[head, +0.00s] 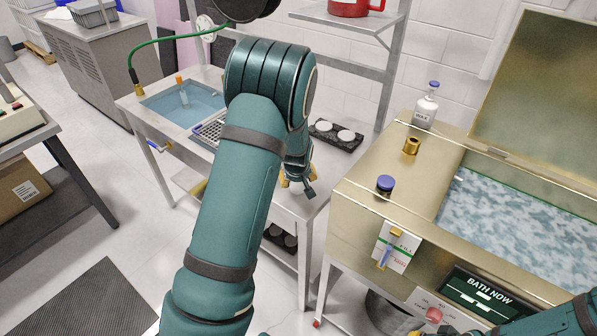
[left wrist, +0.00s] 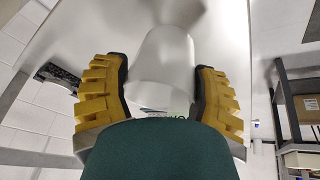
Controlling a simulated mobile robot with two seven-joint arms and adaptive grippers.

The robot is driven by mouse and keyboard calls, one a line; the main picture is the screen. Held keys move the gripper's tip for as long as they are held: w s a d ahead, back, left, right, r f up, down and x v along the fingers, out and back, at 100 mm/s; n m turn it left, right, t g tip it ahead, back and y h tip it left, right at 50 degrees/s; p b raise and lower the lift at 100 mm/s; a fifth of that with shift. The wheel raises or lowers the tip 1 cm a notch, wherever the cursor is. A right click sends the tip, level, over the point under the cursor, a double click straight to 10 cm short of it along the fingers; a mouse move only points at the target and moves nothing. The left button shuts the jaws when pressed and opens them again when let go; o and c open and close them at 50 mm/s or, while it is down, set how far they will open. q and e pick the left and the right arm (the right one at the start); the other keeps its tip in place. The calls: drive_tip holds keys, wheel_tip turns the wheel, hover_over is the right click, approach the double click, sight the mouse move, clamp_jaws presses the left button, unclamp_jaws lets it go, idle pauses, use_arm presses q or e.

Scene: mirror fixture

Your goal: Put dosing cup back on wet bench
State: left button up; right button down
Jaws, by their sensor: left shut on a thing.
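The dosing cup (left wrist: 165,65) is a pale, whitish cup. In the left wrist view it stands between the yellow-padded fingers of my left gripper (left wrist: 160,95), which is shut on it. In the head view my left gripper (head: 298,183) is over the right end of the white wet bench (head: 285,203), largely behind my arm, and the cup is hidden there. I cannot tell whether the cup touches the bench top. At the bottom right edge of the head view, a small part of my right gripper (head: 425,332) shows; its fingers cannot be made out.
The bench has a blue water basin (head: 185,103), a drain grid (head: 208,130) and a black tray (head: 336,135) with white round pieces. A brass-coloured bath (head: 390,158) stands to the right, with a white bottle (head: 425,107) and a blue-capped jar (head: 385,185) on it.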

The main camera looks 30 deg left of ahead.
use_arm(q)
drive_tip(key=shift+w+a, duration=0.3)
drive_tip(key=shift+w, duration=0.25)
drive_tip(key=w+a, duration=0.1)
drive_tip(key=w, duration=0.2)
drive_tip(key=shift+a, duration=0.4)
drive_tip(key=shift+f+b, duration=0.35)
drive_tip(key=shift+f, duration=0.3)
drive_tip(key=shift+f, duration=0.2)
drive_tip(key=o, duration=0.9)
drive_tip(key=shift+c, duration=0.2)
